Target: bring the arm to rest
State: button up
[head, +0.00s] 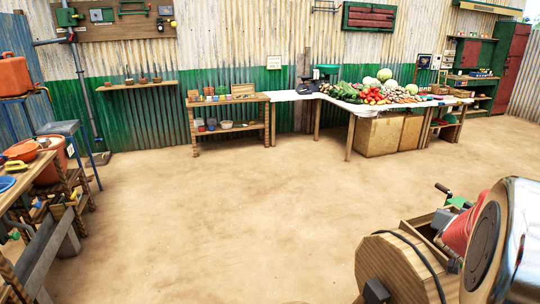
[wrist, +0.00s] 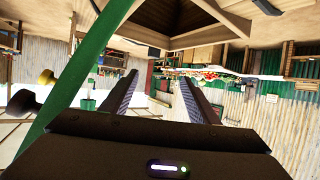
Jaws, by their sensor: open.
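My gripper (wrist: 158,78) shows in the wrist view. Its two dark fingers stand well apart, with nothing between them. The stall's far wall and goods show small and far beyond the fingertips, and the fingers touch nothing that I can see. In the head view I cannot make out the gripper itself.
In the head view, a produce table (head: 349,138) and a low wooden shelf (head: 231,146) stand along the far wall. A cluttered bench (head: 28,187) is at left. The sandy floor (head: 215,220) between is clear. A green bar (wrist: 75,80) crosses the wrist view at left.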

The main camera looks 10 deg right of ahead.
jog(key=w+a+r+n+t+y, duration=0.1)
jog(key=w+a+r+n+y, duration=0.2)
jog(key=a, duration=1.2)
jog(key=a+n+t+y, duration=0.1)
jog(key=a+n+y, duration=0.25)
jog(key=a, duration=1.25)
jog(key=s+a+f+n+g+y, duration=0.2)
jog(key=s+a+n+g+y, duration=0.2)
jog(key=s+a, duration=1.3)
jog(key=shift+s+a+f, duration=0.25)
jog(key=shift+a+f, duration=0.1)
jog(key=shift+a, duration=0.8)
jog(key=shift+n+y, duration=0.25)
